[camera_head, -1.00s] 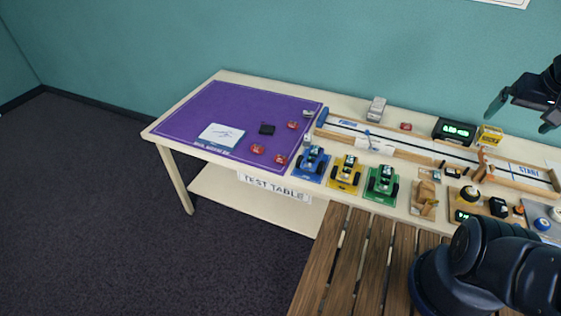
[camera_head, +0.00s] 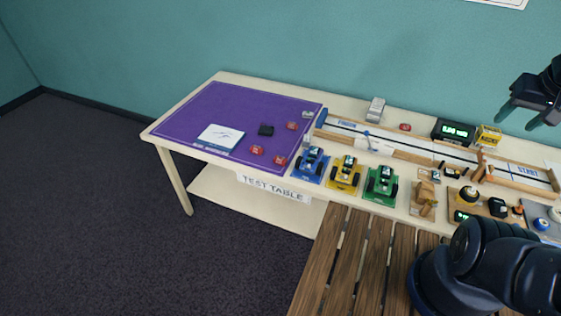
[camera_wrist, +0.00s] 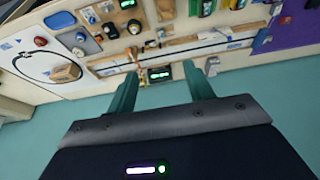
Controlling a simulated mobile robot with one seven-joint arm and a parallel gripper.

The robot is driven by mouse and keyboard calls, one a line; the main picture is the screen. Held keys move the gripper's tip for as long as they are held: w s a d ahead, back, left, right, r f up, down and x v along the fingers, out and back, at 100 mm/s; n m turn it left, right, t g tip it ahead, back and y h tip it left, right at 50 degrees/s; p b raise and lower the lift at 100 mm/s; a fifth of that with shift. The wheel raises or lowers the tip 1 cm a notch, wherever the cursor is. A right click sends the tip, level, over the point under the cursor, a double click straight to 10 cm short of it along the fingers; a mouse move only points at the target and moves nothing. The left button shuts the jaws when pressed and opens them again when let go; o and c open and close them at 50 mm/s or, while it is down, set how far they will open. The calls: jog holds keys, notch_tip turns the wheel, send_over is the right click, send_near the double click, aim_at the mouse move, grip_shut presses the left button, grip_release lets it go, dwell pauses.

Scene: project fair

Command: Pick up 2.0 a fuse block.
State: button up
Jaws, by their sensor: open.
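Small red blocks, possibly the fuse blocks, lie on the purple mat (camera_head: 215,112): one at its right side (camera_head: 292,126) and two near its front edge, a left one (camera_head: 257,150) and a right one (camera_head: 280,160). Another small red block (camera_head: 405,127) sits behind the track. Their markings are too small to read, so I cannot tell which is 2.0 A. My gripper (camera_head: 516,119) is open and empty, in the air at the far right, well away from the mat. In the wrist view its two fingers (camera_wrist: 160,76) are spread with nothing between them.
A wooden track (camera_head: 420,153) runs along the table. Blue (camera_head: 311,162), yellow (camera_head: 345,172) and green (camera_head: 381,184) cars stand in front. A digital timer (camera_head: 454,132) and yellow box (camera_head: 488,136) stand behind the track. A black block (camera_head: 266,129) and white sheet (camera_head: 220,137) lie on the mat.

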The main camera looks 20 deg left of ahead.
jog(key=w+a+n+g, duration=0.1)
jog(key=w+a+n, duration=0.4)
jog(key=w+a, duration=0.75)
jog(key=w+a+f+n+g, duration=0.15)
jog(key=w+a+f, duration=0.25)
jog(key=a, duration=0.4)
jog(key=w+a+f+n, duration=0.3)
jog(key=w+a+f, duration=0.1)
jog(key=a, duration=0.4)
jog(key=n+g, duration=0.2)
jog(key=n, duration=0.6)
send_over(279, 158)
notch_tip(279, 158, down, 26)
jog(key=f, duration=0.5)
jog(key=shift+s+d+f, duration=0.1)
jog(key=shift+s+f, duration=0.05)
jog(key=shift+s, duration=0.05)
jog(key=shift+w+f, duration=0.15)
jog(key=shift+f, duration=2.7)
